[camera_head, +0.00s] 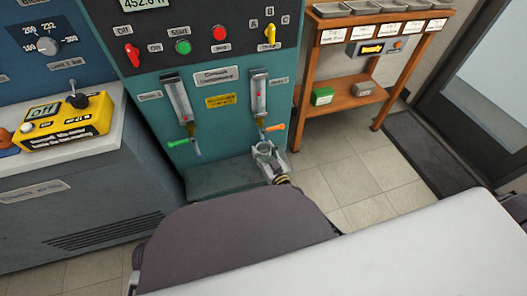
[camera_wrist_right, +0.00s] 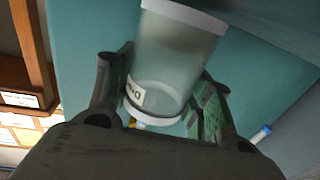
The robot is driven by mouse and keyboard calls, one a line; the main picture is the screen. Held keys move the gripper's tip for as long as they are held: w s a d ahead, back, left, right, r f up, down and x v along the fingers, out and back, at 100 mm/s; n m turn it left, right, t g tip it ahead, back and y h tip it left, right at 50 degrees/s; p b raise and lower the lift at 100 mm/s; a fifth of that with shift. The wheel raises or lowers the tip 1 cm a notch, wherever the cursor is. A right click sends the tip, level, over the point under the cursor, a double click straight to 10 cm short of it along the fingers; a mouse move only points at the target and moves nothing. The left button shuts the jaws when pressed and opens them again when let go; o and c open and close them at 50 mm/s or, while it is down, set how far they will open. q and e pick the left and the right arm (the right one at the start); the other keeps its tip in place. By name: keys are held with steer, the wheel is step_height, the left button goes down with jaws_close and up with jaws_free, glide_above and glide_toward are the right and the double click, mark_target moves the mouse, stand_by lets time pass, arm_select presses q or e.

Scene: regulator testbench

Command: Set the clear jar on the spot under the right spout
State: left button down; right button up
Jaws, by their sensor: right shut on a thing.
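The clear jar (camera_wrist_right: 175,60) shows in the right wrist view, with a pale rim at each end and a small white label near one end. My right gripper (camera_head: 267,155) is shut on it, one finger on each side of the jar. In the head view the gripper is low at the front of the teal machine, just below the right spout (camera_head: 262,122) with its orange lever. The jar is small and hard to make out there. The dark ledge (camera_head: 222,178) runs under both spouts; the gripper hides its right end. I cannot tell whether the jar touches it. My left gripper is out of view.
The left spout (camera_head: 188,127) has a green lever (camera_head: 178,143). A yellow control box (camera_head: 65,132) sits on the grey cabinet at left. A wooden shelf (camera_head: 345,110) with trays and a green box (camera_head: 322,96) stands at right. Tiled floor (camera_head: 350,180) is clear before it.

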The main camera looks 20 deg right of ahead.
steer(key=shift+f, duration=0.3)
stand_by(0.5)
steer(key=o, duration=1.2)
steer(key=s+d, duration=0.2)
steer(key=s, duration=1)
steer(key=shift+f, duration=0.1)
stand_by(0.7)
